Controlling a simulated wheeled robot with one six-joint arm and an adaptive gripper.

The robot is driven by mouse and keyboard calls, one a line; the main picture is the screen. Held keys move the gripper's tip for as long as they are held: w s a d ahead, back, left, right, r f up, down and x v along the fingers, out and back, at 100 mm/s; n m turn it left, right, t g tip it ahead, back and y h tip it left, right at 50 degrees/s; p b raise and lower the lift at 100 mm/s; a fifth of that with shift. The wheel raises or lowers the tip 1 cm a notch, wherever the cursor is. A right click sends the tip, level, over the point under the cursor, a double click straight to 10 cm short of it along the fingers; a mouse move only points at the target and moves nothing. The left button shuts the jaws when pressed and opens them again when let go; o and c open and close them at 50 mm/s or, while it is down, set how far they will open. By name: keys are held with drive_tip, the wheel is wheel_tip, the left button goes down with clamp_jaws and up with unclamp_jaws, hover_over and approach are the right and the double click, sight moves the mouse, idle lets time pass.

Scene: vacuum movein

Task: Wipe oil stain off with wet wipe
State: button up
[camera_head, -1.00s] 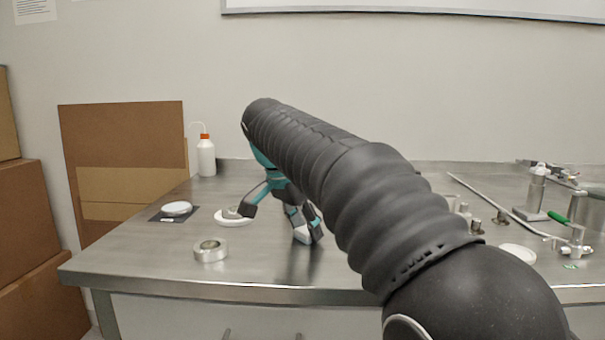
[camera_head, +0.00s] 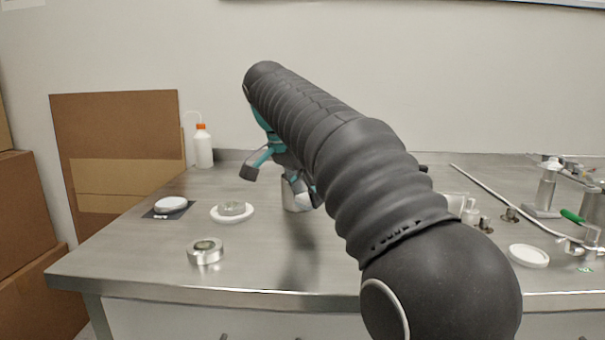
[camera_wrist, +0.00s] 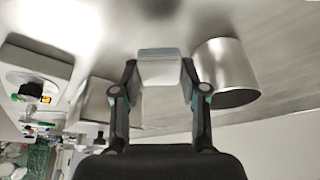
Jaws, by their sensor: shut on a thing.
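My gripper (camera_head: 283,188) is above the steel table, left of the middle, partly hidden behind my arm. In the wrist view my gripper (camera_wrist: 160,78) is shut on a pale block-like pad (camera_wrist: 160,70). This may be the wet wipe, but I cannot tell for sure. The pad (camera_head: 294,197) also shows pale below the fingers in the head view. A dark blotch (camera_wrist: 157,6) shows at the top edge of the wrist view. I cannot tell whether it is the oil stain or a reflection. No clear stain shows in the head view.
On the steel table (camera_head: 130,262) stand a metal ring (camera_head: 205,251), a white dish (camera_head: 247,213) with a metal piece, a white disc (camera_head: 171,204) on a dark pad, and a squeeze bottle (camera_head: 203,150). Metal fittings and a white lid (camera_head: 528,256) are at right. A metal cylinder (camera_wrist: 226,72) is near my gripper.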

drive_tip(key=shift+r, duration=1.9)
